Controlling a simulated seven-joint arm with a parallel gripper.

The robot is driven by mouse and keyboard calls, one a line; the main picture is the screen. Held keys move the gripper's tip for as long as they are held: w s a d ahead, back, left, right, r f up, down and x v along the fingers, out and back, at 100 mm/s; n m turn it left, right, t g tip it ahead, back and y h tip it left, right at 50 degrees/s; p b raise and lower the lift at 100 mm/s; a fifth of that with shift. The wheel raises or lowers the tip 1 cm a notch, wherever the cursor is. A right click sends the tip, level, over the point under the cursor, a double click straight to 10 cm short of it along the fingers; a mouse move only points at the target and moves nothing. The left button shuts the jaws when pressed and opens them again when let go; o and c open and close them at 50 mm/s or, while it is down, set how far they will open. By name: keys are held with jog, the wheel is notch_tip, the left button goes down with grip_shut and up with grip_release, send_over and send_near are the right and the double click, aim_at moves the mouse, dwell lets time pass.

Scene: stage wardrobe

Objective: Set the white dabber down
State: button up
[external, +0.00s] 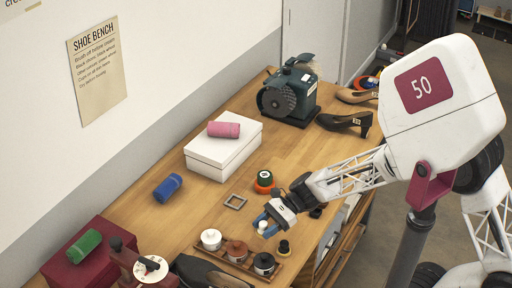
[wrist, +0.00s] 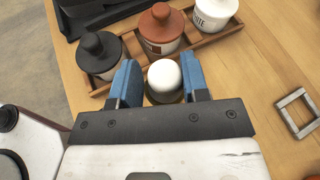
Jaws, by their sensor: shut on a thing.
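The white dabber (wrist: 165,76), with a rounded white top, is between the blue fingertips of my gripper (wrist: 156,84). My gripper is shut on it. In the external view my gripper (external: 265,227) is by the right side of the jar tray, and the dabber (external: 262,226) shows as a small white spot. The dabber's lower part is mostly hidden, and I cannot tell whether it touches the bench. The wooden tray (wrist: 190,46) holds a black jar (wrist: 100,54), a brown jar (wrist: 161,28) and a white jar (wrist: 213,13) in a row.
An empty square frame (external: 235,201) lies on the bench behind the tray. The bench around the blue roll (external: 168,187) is mostly clear.

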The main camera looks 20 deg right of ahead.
aim_at(264, 247)
jog(key=shift+f, duration=0.1)
jog(key=shift+f, duration=1.65)
jog(key=shift+f, duration=0.6)
jog(key=o, duration=1.1)
jog(key=shift+o, duration=0.2)
jog(key=shift+r, duration=0.15)
jog(key=shift+r, duration=0.5)
jog(key=shift+v, duration=6)
jog(key=shift+f, duration=0.1)
